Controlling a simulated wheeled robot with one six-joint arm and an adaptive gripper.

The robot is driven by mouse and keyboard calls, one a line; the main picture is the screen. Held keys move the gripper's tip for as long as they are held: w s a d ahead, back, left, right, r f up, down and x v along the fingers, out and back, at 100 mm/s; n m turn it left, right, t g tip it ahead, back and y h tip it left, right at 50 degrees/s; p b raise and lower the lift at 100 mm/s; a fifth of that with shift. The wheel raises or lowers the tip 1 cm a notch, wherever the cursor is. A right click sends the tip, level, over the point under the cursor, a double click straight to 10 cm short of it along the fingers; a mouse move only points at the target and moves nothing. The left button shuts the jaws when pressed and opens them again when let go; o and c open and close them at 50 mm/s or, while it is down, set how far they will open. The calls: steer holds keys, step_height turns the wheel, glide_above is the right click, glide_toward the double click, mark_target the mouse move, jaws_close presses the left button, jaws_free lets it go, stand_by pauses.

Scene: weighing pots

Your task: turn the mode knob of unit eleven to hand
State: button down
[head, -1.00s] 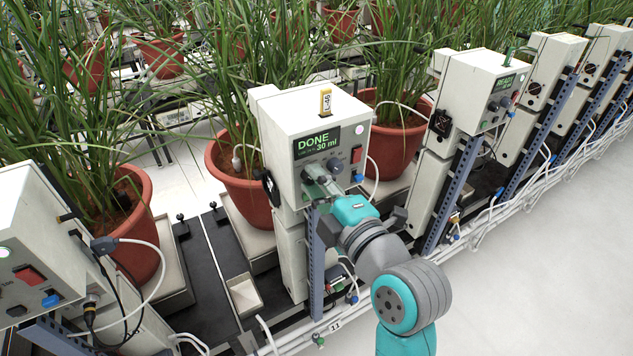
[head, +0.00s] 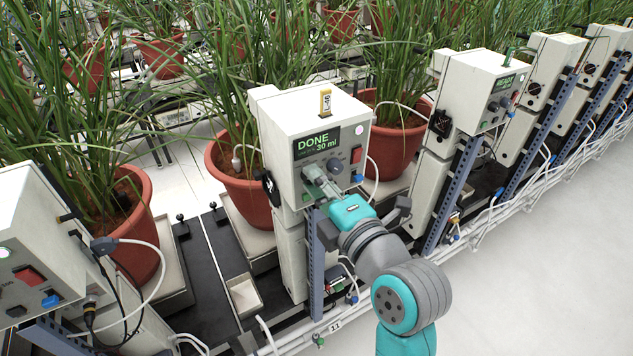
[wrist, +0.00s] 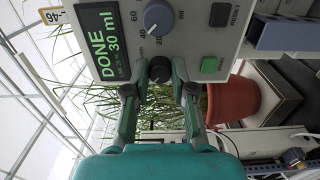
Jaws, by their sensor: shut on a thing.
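Unit eleven is the white control box (head: 290,120) in the middle of the head view, with the tag 11 (head: 335,325) on the rail below it. Its green display (head: 317,143) reads DONE, 30 ml. My gripper (head: 316,180) reaches the front panel from the lower right. In the wrist view my gripper (wrist: 160,88) has its fingers on either side of a black knob (wrist: 160,69) and is shut on it. This looks like the mode knob; its pointer and markings cannot be read. A grey scaled knob (wrist: 158,17) sits beside it.
A green button (wrist: 209,65) and a dark switch (wrist: 221,14) are close to the fingers on the panel. A potted plant (head: 240,180) stands behind the box. Neighbouring units (head: 478,85) line the row; the floor (head: 530,260) at right is clear.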

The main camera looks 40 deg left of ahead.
steer(key=c, duration=1.2)
jaws_free()
steer(key=shift+c, duration=0.2)
steer(key=shift+d, duration=0.1)
steer(key=v, duration=1.1)
steer(key=shift+s+d, duration=0.2)
steer(key=shift+d, duration=0.15)
steer(key=shift+f, duration=0.2)
steer(key=s+d+f+m+t+h, duration=0.3)
steer(key=d+f+m+t+h, duration=0.6)
steer(key=d+f+m, duration=1.2)
steer(key=s+d+f+m+h, duration=0.1)
steer(key=s+d+m+h, duration=0.1)
steer(key=s, duration=0.5)
steer(key=s+d+f+m+h, duration=0.2)
steer(key=s+d+m, duration=0.3)
steer(key=s, duration=0.3)
steer(key=s+d+f+m+g+h, duration=0.1)
steer(key=s+d+m+h, duration=0.2)
steer(key=s+d, duration=0.2)
steer(key=s, duration=0.3)
steer(key=shift+d+f+m+h, duration=0.3)
steer(key=shift+d+f, duration=0.1)
